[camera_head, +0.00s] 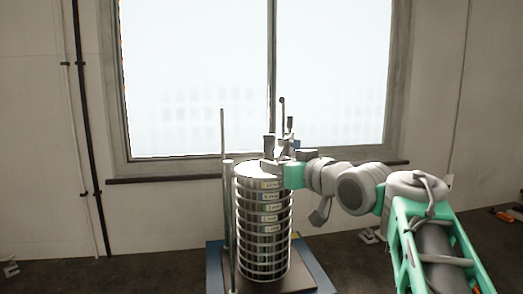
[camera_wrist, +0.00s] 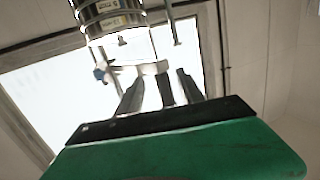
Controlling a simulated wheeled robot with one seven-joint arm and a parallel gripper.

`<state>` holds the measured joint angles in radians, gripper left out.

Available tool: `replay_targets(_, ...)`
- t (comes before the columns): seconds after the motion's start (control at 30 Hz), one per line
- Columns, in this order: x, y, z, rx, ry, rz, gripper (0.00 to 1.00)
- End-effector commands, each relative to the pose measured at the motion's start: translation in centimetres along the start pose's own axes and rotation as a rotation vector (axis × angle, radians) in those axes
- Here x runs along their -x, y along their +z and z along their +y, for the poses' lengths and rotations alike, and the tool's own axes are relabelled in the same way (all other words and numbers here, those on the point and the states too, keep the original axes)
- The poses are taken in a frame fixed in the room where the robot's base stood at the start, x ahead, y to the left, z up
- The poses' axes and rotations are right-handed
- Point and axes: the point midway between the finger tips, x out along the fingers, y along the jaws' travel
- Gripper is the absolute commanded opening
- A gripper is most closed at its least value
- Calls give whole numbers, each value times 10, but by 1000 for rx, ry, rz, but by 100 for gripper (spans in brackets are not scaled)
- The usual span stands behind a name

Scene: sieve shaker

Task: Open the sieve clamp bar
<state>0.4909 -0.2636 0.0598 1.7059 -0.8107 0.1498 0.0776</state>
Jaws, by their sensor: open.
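The sieve stack (camera_head: 262,232) is a tall column of shiny metal rings with pale labels, standing upright between thin rods. Its upper part shows in the wrist view (camera_wrist: 110,20), tilted at the top edge. My gripper (camera_head: 280,146) is at the top right of the stack, at lid height.
A grey rod (camera_head: 222,135) rises left of the stack, and a rod with a dark round end (camera_head: 282,103) rises behind my gripper. The shaker's blue base (camera_head: 214,272) is below. A bright window (camera_head: 195,80) and its sill are behind. Open floor lies to the left.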

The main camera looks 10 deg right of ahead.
Motion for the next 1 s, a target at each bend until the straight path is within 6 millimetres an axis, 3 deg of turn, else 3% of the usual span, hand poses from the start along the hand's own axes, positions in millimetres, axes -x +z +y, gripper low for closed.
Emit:
replay_targets(0.1, 2, -33, 4, 26, -40, 94, 45)
replay_targets(0.2, -8, -42, 0, 28, -52, 106, 45)
replay_targets(0.53, -66, -47, -4, 29, -51, 101, 45)
replay_targets(0.87, -73, -44, -4, 30, -46, 102, 45)
replay_targets(1.0, -73, -44, -4, 30, -46, 102, 34)
